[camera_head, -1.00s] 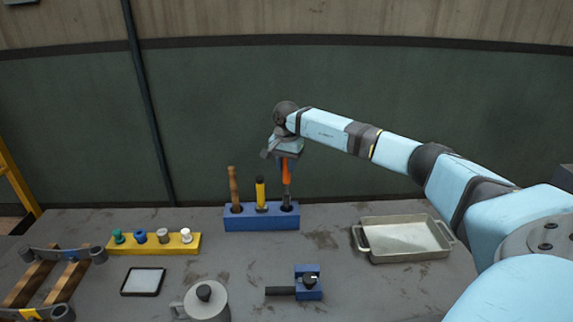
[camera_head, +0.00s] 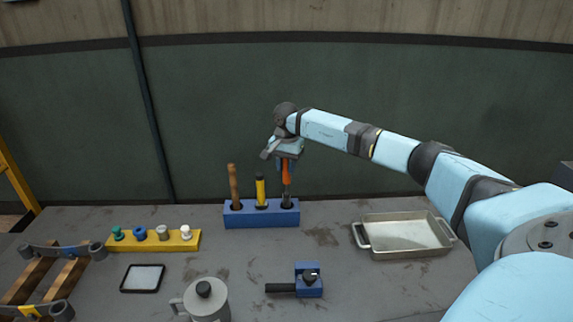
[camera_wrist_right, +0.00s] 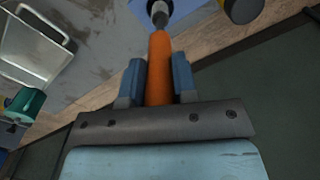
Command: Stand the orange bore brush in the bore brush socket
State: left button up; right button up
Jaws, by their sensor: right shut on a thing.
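The orange bore brush (camera_head: 286,173) stands upright at the right end of the blue socket block (camera_head: 262,220). Its lower end is at the right-hand hole, and how deep it sits is hard to tell. My right gripper (camera_head: 286,160) is above the block, shut on the orange handle. In the right wrist view the orange handle (camera_wrist_right: 160,68) lies between the two blue fingers of the gripper (camera_wrist_right: 160,80), and its dark shaft reaches the blue block. A wooden-handled tool (camera_head: 234,184) and a yellow-handled tool (camera_head: 260,190) stand in the other two holes. My left gripper is not in view.
A metal tray (camera_head: 405,238) is at the right. A yellow rack (camera_head: 155,241) with several small coloured pieces is at the left. A dark-framed pad (camera_head: 143,278), a grey can (camera_head: 205,302) and a blue clamp-like block (camera_head: 308,280) are in front.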

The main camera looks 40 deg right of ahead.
aim_at(286, 182)
jog(key=shift+f+b, duration=0.65)
jog(key=shift+f, duration=0.75)
jog(key=shift+f+b, duration=0.75)
jog(key=shift+f, duration=0.55)
jog(key=o, duration=1)
jog(key=shift+r, duration=0.55)
notch_tip(286, 182, up, 13)
jog(key=shift+f, duration=0.1)
